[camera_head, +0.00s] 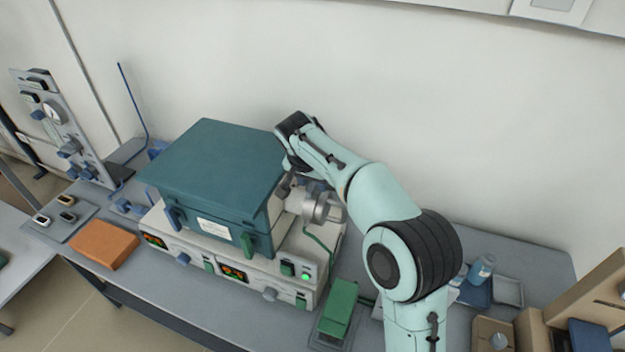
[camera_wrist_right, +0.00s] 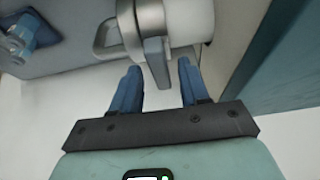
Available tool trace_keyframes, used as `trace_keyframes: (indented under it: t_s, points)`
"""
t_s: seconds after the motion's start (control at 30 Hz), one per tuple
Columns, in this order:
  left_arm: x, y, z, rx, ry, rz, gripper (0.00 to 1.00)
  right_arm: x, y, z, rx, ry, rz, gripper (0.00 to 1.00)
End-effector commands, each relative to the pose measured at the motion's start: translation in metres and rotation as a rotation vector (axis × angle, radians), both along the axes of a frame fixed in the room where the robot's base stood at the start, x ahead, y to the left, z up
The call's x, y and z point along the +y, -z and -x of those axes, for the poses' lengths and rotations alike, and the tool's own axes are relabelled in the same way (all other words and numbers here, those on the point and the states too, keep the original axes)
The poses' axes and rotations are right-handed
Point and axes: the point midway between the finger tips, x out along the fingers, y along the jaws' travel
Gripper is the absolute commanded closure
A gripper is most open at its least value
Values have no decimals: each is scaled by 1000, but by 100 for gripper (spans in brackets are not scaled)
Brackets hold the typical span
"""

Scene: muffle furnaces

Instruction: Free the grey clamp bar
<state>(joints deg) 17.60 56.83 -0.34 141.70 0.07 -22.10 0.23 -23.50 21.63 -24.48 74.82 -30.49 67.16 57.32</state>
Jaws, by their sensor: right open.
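The grey clamp bar (camera_wrist_right: 155,55) is a short flat bar beside a metal band around a pale cylinder (camera_wrist_right: 188,20) in the right wrist view. In the head view the round metal clamp fitting (camera_head: 318,206) sits at the right side of the teal furnace (camera_head: 215,165); the bar itself is hard to make out there. My right gripper (camera_wrist_right: 158,72) is open, its two blue fingers on either side of the bar's end, with gaps visible on both sides. In the head view its fingers are mostly hidden by my arm and the furnace. My left gripper is not in view.
The furnace stands on white control units (camera_head: 205,262) with lit displays. A green block (camera_head: 340,300) stands at the front right, an orange block (camera_head: 103,243) at the left. A teal wall (camera_wrist_right: 275,70) is close on the right in the wrist view. Blue bottles (camera_head: 481,268) stand far right.

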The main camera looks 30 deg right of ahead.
Motion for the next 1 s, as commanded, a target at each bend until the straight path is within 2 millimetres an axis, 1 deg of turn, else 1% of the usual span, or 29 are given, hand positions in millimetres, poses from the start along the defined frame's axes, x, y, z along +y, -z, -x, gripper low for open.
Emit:
trace_keyframes:
  t_s: [0.13, 0.23, 0.5, 0.6, 0.7, 0.83, 1.0]
  points:
    - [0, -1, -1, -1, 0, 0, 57, 2, -7, 1, -4, -2, -1, 55]
    - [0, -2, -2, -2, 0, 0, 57, 7, -21, 4, -6, -2, -1, 55]
    - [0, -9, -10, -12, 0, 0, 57, 24, -78, 19, -6, -1, -1, 55]
    - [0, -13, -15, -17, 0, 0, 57, 31, -97, 23, -6, -2, -1, 55]
    - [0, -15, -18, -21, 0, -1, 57, 35, -111, 27, -5, -1, -2, 55]
    - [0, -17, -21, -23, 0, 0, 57, 39, -121, 31, -2, 0, -1, 55]
    - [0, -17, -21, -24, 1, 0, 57, 39, -124, 33, -1, 1, -1, 55]
